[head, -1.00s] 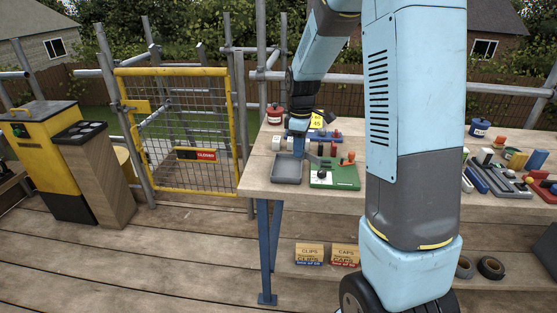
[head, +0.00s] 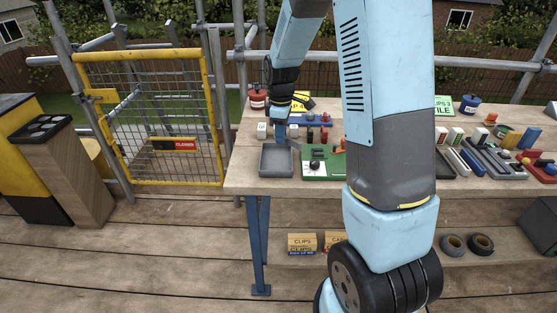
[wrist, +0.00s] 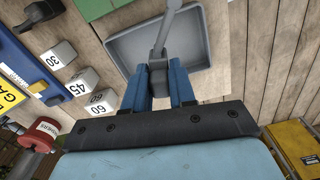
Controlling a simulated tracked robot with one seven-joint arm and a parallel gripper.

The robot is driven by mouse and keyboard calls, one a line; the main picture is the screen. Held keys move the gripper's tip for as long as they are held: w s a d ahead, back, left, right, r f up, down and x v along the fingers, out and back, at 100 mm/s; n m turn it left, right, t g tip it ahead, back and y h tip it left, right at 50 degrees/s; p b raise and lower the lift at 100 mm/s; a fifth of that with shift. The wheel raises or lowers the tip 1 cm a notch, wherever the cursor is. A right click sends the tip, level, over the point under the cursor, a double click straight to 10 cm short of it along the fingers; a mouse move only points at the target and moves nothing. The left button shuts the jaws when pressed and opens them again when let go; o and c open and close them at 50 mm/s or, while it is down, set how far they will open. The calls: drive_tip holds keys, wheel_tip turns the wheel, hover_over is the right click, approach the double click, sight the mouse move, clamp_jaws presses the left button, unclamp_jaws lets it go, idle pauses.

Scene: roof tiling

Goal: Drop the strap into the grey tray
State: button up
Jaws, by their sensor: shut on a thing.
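The grey tray (head: 264,171) sits on the near left end of the workbench, shallow and with nothing visible inside it. It also shows beneath my gripper in the wrist view (wrist: 204,50). My gripper (wrist: 168,84) has two blue fingers shut on the grey strap (wrist: 161,54). The strap's thin end reaches out past the fingertips, over the tray in the wrist view. In the head view my gripper (head: 281,139) is at the tray's far edge. The gap between strap and tray is hard to judge.
A green board (head: 321,171) with a black knob lies right of the tray. White numbered blocks (wrist: 62,55) and a red tin (head: 258,99) stand nearby. More parts fill the bench's right side. A yellow mesh gate (head: 150,120) stands to the left.

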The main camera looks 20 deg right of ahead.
drive_tip(key=shift+f, duration=0.9)
drive_tip(key=o, duration=0.9)
wheel_tip(320, 180, up, 14)
drive_tip(key=shift+f, duration=0.15)
